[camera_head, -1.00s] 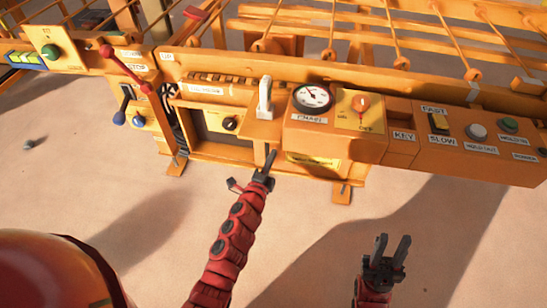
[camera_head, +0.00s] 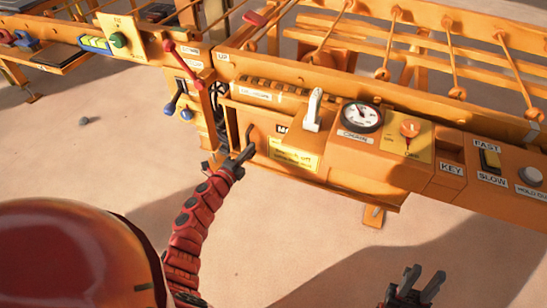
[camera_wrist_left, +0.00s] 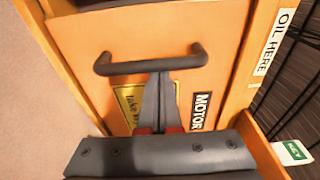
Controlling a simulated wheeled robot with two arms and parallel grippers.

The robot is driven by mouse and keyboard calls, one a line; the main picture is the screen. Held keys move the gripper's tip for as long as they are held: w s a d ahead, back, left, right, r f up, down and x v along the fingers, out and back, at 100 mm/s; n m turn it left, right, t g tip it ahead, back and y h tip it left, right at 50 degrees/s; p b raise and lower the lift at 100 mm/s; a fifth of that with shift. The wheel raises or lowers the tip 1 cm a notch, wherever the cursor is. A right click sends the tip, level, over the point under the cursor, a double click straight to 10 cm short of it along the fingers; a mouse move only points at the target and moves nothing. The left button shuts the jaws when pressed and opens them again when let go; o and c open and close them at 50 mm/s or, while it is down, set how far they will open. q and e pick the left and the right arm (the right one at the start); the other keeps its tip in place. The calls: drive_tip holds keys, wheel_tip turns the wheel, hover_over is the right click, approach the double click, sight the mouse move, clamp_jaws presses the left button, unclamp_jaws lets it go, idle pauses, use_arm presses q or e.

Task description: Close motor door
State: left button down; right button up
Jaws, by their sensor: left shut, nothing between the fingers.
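The orange motor door (camera_head: 262,145) bears a yellow label and a "MOTOR" label, partly hidden in the head view. It now covers the compartment's front; whether it sits fully flush I cannot tell. Its dark bar handle (camera_wrist_left: 150,62) also shows in the head view (camera_head: 250,131). My left gripper (camera_head: 248,150) is shut and empty, its fingertips at the handle; in the left wrist view the fingertips (camera_wrist_left: 160,78) overlap the bar's edge. Contact is unclear. My right gripper (camera_head: 424,275) is open and empty, low in the head view, away from the machine.
A white lever (camera_head: 314,110), a round gauge (camera_head: 361,117) and a red-orange switch (camera_head: 410,128) are on the panel right of the door. Red (camera_head: 183,62) and blue (camera_head: 176,97) levers are to its left. The floor in front is clear.

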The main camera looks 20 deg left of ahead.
use_arm(q)
drive_tip(key=a, duration=0.6)
drive_tip(key=shift+b, duration=0.35)
